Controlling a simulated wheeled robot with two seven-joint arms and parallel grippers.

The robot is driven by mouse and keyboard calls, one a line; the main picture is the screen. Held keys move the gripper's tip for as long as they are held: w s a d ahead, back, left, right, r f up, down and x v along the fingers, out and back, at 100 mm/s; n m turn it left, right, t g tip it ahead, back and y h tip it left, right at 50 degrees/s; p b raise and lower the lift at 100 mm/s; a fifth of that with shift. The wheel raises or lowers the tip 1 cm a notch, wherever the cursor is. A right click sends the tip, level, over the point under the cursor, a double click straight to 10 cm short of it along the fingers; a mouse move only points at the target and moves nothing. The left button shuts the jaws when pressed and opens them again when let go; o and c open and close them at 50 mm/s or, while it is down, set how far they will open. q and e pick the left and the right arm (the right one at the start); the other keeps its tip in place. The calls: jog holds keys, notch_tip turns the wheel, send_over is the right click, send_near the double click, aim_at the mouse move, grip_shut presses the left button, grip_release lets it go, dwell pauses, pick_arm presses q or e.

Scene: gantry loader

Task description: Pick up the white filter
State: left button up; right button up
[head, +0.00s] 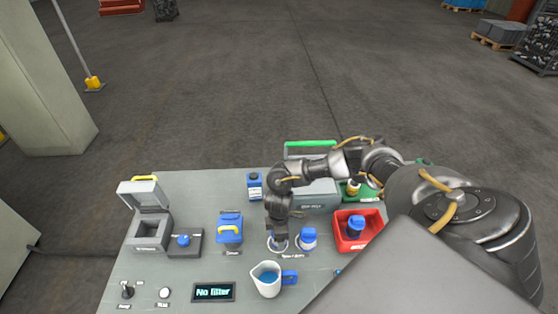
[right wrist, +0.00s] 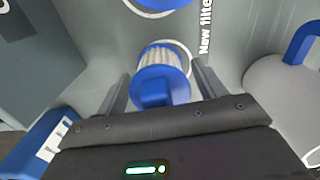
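A white pleated filter with a blue cap (right wrist: 162,80) stands between the fingers of my right gripper (right wrist: 165,82) in the right wrist view. The fingers are open on either side of it, and I see no clear grip. In the head view my right gripper (head: 279,238) is over the left of two ringed spots and mostly hides that filter. A second blue-capped filter (head: 308,238) stands just right of it; a blue part of it shows at the top of the right wrist view (right wrist: 160,4), beside the "New filter" label. My left gripper is not in view.
A jug of blue liquid (head: 266,280) stands in front of the gripper. A red bin (head: 374,238) holding a blue-capped part is to the right. A display (head: 213,292) reads "No filter".

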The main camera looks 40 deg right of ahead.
jog(key=c, duration=0.8)
notch_tip(320, 180, up, 10)
